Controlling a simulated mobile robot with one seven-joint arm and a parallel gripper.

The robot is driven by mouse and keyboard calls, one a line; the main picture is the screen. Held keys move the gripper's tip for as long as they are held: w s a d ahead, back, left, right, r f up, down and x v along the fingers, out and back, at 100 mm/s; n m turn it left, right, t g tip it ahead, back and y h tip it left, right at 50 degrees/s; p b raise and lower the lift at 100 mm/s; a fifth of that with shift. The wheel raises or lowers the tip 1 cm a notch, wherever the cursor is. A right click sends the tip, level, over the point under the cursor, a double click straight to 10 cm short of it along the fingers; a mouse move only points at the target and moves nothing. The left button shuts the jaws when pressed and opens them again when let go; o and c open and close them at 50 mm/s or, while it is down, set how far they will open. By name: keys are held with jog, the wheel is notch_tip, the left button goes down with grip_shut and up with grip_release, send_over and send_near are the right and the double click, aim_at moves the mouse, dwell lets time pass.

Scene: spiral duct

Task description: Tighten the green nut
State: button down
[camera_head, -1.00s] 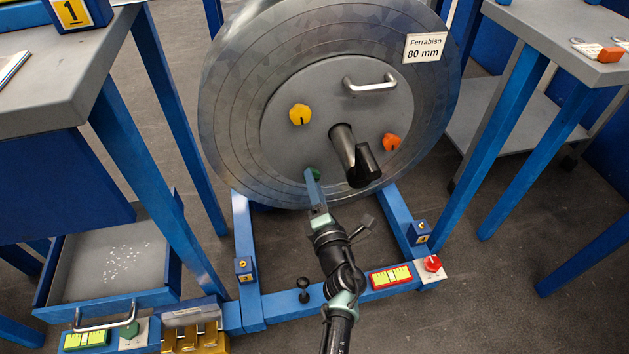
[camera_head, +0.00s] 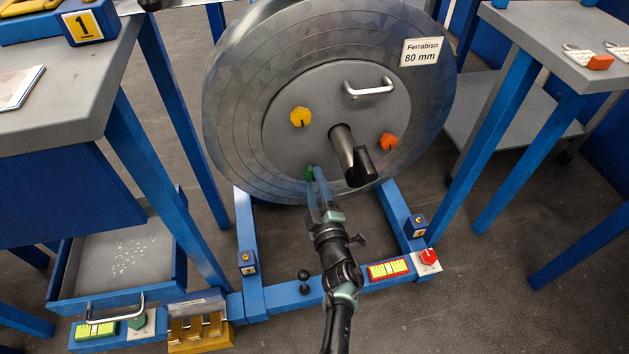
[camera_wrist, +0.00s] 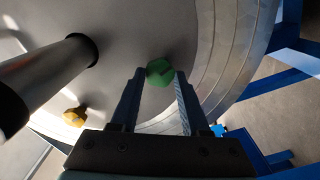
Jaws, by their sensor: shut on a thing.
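The green nut (camera_head: 309,173) is low on the grey hub plate (camera_head: 290,150) of the large metal duct disc. In the wrist view the green nut (camera_wrist: 160,72) is between the tips of my two fingers. My gripper (camera_head: 316,174) reaches up from below and is shut on the green nut, which it partly hides in the head view. A yellow nut (camera_head: 300,117) is at the upper left of the hub plate. An orange nut (camera_head: 388,141) is at its right.
A thick grey shaft with a black end (camera_head: 360,166) juts out close to the right of my gripper. A metal handle (camera_head: 369,90) is above it. Tables flank the disc on both sides.

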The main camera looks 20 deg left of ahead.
jog(key=shift+m, duration=0.6)
jog(key=shift+c, duration=1.9)
grip_release()
jog(key=p+v, duration=0.7)
jog(key=v, duration=0.6)
